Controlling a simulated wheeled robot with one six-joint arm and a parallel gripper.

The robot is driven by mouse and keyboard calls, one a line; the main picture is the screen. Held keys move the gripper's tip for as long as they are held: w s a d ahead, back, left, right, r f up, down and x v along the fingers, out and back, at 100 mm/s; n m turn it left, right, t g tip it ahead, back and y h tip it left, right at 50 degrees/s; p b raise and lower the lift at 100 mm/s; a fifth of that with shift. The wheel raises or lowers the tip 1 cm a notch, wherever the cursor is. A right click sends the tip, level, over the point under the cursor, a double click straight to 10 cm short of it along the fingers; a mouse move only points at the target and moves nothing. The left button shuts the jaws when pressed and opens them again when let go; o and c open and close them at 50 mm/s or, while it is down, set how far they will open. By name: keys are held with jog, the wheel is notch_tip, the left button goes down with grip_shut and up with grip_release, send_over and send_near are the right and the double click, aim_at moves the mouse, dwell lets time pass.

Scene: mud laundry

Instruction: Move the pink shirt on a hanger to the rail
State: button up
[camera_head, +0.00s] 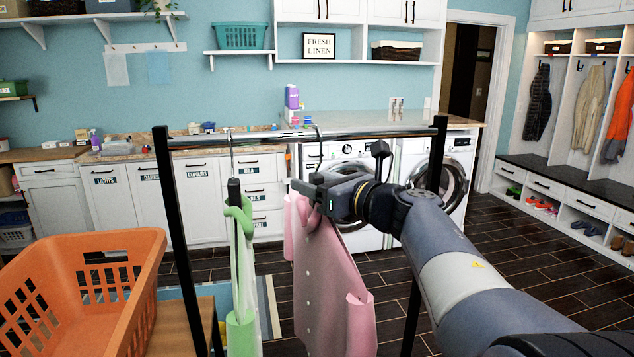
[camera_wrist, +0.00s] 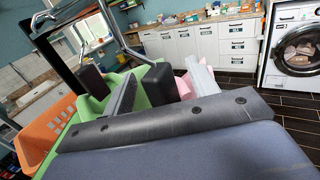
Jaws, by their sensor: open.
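The pink shirt (camera_head: 328,275) hangs upright on a hanger below the metal rail (camera_head: 270,138) of a black-framed rack. Its hanger hook (camera_head: 318,145) appears to be over the rail, right of a green shirt (camera_head: 241,270) on its own hanger. My gripper (camera_head: 314,188) is open at the top of the pink shirt, close to the hanger's neck; whether it touches is unclear. In the wrist view, a bit of pink cloth (camera_wrist: 184,88) shows behind the gripper parts, with the green shirt (camera_wrist: 88,106) beside it. Most of the pink hanger is hidden by my gripper.
An orange laundry basket (camera_head: 90,300) stands at the left on a wooden surface. The rack's black posts (camera_head: 180,230) stand either side of the shirts. Washing machines (camera_head: 345,170) and white cabinets line the back. Dark floor is clear on the right.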

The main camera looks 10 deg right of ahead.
jog(key=b+v, duration=0.2)
jog(key=v, duration=0.8)
jog(key=shift+s+d, duration=0.2)
jog(key=shift+s, duration=0.15)
jog(key=shift+w, duration=0.1)
jog(key=p+x, duration=0.1)
jog(key=x, duration=0.2)
jog(key=p+x, duration=0.1)
jog(key=x, duration=0.3)
jog(key=r+p+x, duration=0.1)
jog(key=x, duration=0.2)
jog(key=shift+w+a, duration=0.1)
jog(key=shift+w, duration=0.25)
jog(key=shift+s+a+r, duration=0.1)
jog(key=shift+a, duration=0.05)
